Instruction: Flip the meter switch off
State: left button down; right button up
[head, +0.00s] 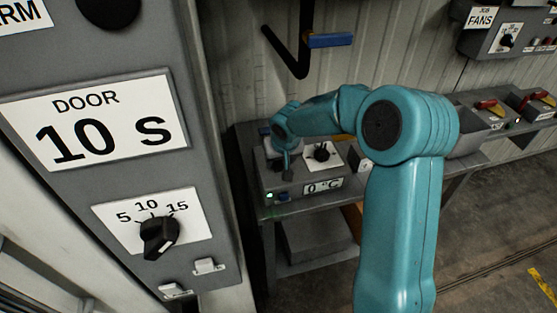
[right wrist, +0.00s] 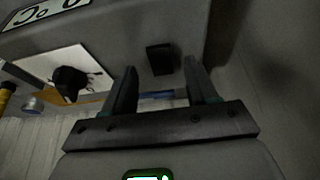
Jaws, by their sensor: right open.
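The meter is a grey box (head: 263,182) on the bench, with a "0 °C" label (head: 323,186), a black dial (head: 321,153) on a white plate and a lit green lamp (head: 269,195). My right gripper (head: 287,170) is over the left part of its top, small and partly hidden by my wrist. In the right wrist view, my right gripper (right wrist: 160,88) is open and empty. A small black block (right wrist: 159,58), which looks like the switch, shows just beyond and between the fingertips; its on or off position cannot be told. The dial (right wrist: 70,82) is left of the fingers. My left gripper is not in view.
A grey door panel (head: 80,197) with a "10 S" label and a black knob (head: 159,236) fills the left. A blue-handled lever (head: 330,40) is on the wall behind. A fans box (head: 483,44) and red-handled switches (head: 490,104) are at the right.

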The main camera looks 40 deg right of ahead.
aim_at(277, 164)
jog(key=shift+x, duration=1.15)
jog(key=shift+c, duration=0.3)
jog(key=shift+w, duration=0.1)
jog(key=c, duration=1)
jog(key=shift+r+p, duration=0.15)
jog(key=shift+p, duration=0.2)
jog(key=g+p, duration=0.1)
jog(key=p, duration=0.1)
jog(key=g+y+p, duration=0.1)
jog(key=p, duration=0.2)
jog(key=shift+w+d+r+p, duration=0.25)
jog(key=shift+w+r+p, duration=0.05)
jog(key=shift+w, duration=0.05)
jog(key=shift+f+g+y, duration=0.2)
jog(key=shift+g+y, duration=0.1)
jog(key=shift+g, duration=0.1)
